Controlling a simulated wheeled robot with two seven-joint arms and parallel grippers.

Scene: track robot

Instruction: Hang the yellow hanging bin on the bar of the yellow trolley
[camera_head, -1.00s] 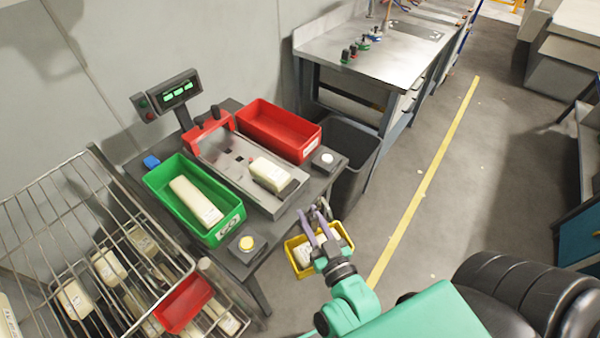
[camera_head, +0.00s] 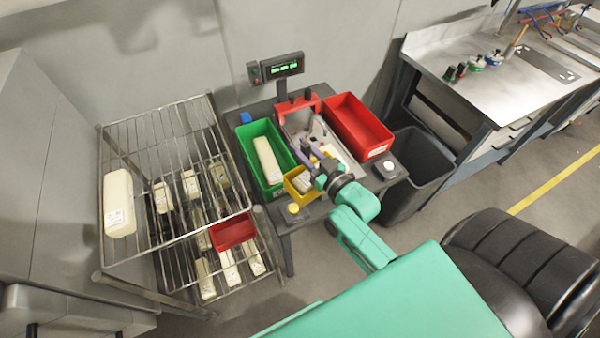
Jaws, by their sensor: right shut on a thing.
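The yellow hanging bin (camera_head: 291,190) is in front of the weighing table, partly hidden by my right gripper. Something cream-coloured shows inside it. My right gripper (camera_head: 308,157), with purple fingers, is shut on the bin, and its green arm reaches in from below. From this angle I cannot tell whether the bin touches the table or hangs in front of it. The yellow trolley and its bar are not in view. My left gripper is not in view.
The table carries a green bin (camera_head: 246,133) with a cream block, a red bin (camera_head: 357,124) and a scale display (camera_head: 282,66). A wire rack (camera_head: 176,240) with cream blocks stands left. A dark waste bin (camera_head: 423,155) and a steel bench (camera_head: 480,75) stand right. Floor is clear beyond the waste bin.

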